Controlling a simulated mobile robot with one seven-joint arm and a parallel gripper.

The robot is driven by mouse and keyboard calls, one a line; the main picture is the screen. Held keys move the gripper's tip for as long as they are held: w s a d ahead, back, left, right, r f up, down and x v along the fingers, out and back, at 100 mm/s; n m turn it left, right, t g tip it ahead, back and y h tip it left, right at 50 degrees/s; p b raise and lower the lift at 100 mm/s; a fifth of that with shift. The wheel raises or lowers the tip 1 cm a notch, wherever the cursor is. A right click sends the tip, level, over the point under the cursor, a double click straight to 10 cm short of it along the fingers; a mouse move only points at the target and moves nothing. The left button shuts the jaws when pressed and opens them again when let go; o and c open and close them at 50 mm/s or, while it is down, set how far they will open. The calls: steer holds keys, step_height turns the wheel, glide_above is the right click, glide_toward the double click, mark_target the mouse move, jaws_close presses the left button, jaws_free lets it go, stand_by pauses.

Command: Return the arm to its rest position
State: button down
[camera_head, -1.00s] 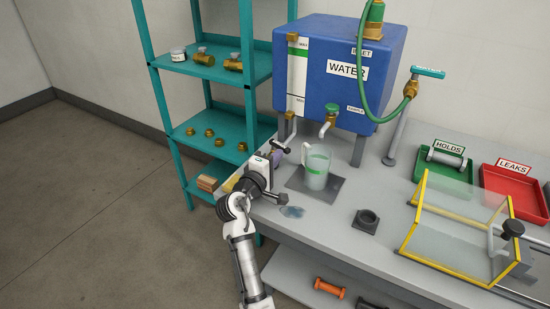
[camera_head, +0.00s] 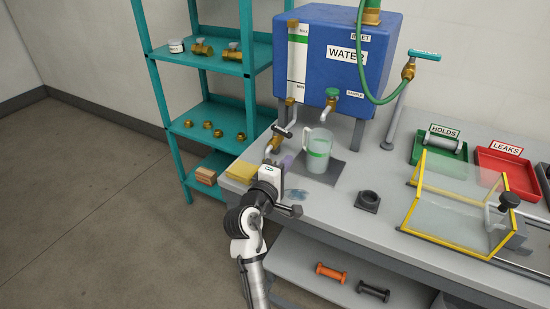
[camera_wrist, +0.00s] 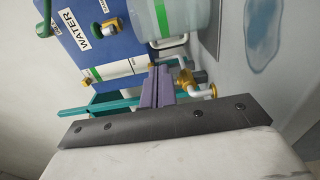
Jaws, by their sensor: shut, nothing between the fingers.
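My gripper (camera_head: 287,162) is at the left end of the bench, to the left of the clear jug with a green band (camera_head: 318,152). Its purple fingers (camera_wrist: 157,92) are together with nothing between them in the wrist view. My arm reaches up from the bottom of the head view and is bent at the elbow. The brass drain valve with a black handle (camera_head: 273,145) stands just behind my gripper, apart from it as far as I can tell.
The blue water tank (camera_head: 345,65) stands over the bench (camera_head: 330,215). A teal shelf (camera_head: 205,110) with brass fittings is at the left. A wet patch (camera_head: 297,194), a dark socket block (camera_head: 368,201) and a yellow-framed guard (camera_head: 455,205) are on the bench. Floor at left is clear.

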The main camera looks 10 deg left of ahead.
steer(key=shift+s+d, duration=0.6)
steer(key=shift+d, duration=0.1)
